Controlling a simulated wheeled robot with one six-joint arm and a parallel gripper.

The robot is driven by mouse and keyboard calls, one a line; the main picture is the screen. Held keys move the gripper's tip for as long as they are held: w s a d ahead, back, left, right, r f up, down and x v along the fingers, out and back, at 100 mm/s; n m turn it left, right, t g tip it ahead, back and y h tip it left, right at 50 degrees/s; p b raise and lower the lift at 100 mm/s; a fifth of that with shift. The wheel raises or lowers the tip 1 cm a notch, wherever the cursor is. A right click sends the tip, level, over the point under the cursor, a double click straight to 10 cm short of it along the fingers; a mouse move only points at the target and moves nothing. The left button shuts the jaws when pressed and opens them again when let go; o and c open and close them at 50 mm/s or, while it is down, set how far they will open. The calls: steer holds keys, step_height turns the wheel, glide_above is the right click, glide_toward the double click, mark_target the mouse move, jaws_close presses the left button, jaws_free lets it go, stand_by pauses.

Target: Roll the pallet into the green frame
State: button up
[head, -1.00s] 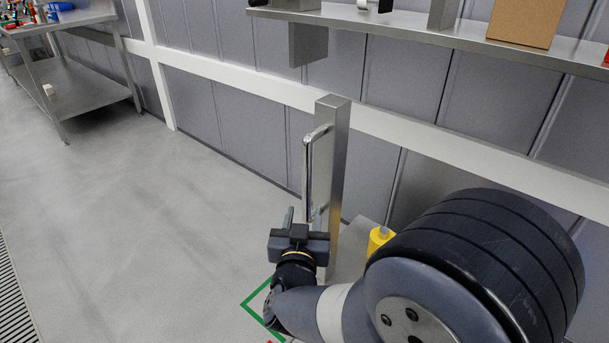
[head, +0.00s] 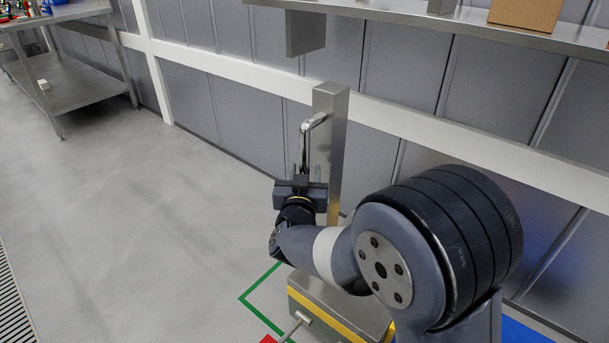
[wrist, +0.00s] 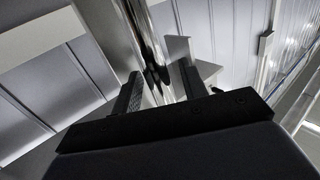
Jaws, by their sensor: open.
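The pallet is a low grey cart (head: 315,320) with a yellow stripe, a square metal post (head: 338,150) and a chrome handle (head: 306,145) on the post. My gripper (head: 300,183) is at the lower visible part of the handle. In the wrist view the handle (wrist: 146,38) runs between the fingers of my gripper (wrist: 162,76), which stand apart on either side of it. The green frame (head: 258,316) is a line on the floor, seen at the pallet's left side. My arm hides much of the pallet and the rest of the frame.
A grey panelled wall (head: 250,125) with a metal shelf (head: 400,20) stands behind the pallet. A metal table (head: 80,88) is at the far left. A red mark (head: 268,339) and a blue patch (head: 520,331) show at the bottom. The floor to the left is clear.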

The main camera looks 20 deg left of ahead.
steer(key=shift+c, duration=0.4)
jaws_close()
